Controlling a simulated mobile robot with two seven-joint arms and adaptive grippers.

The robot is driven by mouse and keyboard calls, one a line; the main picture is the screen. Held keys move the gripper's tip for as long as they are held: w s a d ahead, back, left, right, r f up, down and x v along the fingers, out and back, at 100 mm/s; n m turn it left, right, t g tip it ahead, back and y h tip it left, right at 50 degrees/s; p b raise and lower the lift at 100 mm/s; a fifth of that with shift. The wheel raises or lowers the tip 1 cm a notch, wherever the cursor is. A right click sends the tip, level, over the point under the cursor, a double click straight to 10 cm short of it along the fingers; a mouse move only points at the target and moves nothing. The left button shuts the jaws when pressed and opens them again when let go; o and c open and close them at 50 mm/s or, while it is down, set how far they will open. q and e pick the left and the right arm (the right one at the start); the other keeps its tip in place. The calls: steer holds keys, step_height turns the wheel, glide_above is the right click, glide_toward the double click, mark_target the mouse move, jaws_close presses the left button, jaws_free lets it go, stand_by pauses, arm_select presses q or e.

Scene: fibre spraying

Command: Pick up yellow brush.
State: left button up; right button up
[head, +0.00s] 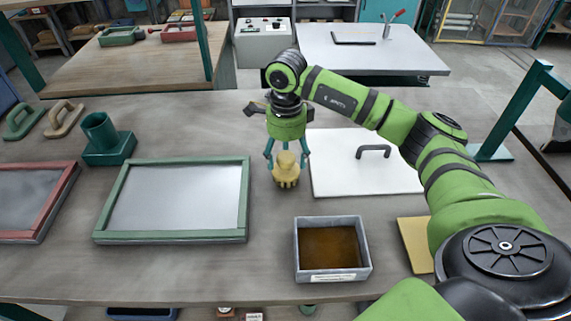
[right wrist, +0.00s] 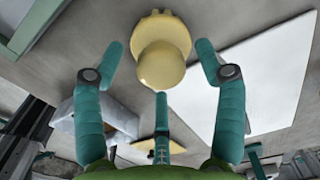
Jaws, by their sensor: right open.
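The yellow brush (head: 286,172) stands upright on the grey table, between the green-framed screen and the white board. It has a round knob on top and a wider base. My right gripper (head: 287,156) points down over it, with its teal fingers spread around the knob. In the right wrist view the brush (right wrist: 162,55) lies between the open fingers of the gripper (right wrist: 160,75), with gaps visible on both sides. My left gripper is not in view.
A green-framed screen (head: 246,200) lies left of the brush, and a white board (head: 345,178) with a dark handle lies right. A grey tray of brown liquid (head: 332,248) stands in front. A teal holder (head: 107,150) and a red-framed screen (head: 62,195) are further left.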

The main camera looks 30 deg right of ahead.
steer(key=shift+f, duration=0.8)
steer(key=c, duration=1.3)
steer(key=shift+o, duration=0.2)
steer(key=shift+w+r, duration=0.15)
steer(key=shift+r, duration=0.3)
steer(key=r, duration=0.1)
steer(key=r+b, duration=0.1)
steer(key=s+r+b, duration=0.1)
steer(key=shift+d+r, duration=0.3)
steer(key=shift+d, duration=0.1)
steer(key=s+d+r+b, duration=0.2)
steer(key=s+d+r, duration=0.4)
steer(key=s, duration=0.2)
steer(key=shift+s+d+r, duration=0.2)
steer(key=shift+r, duration=0.15)
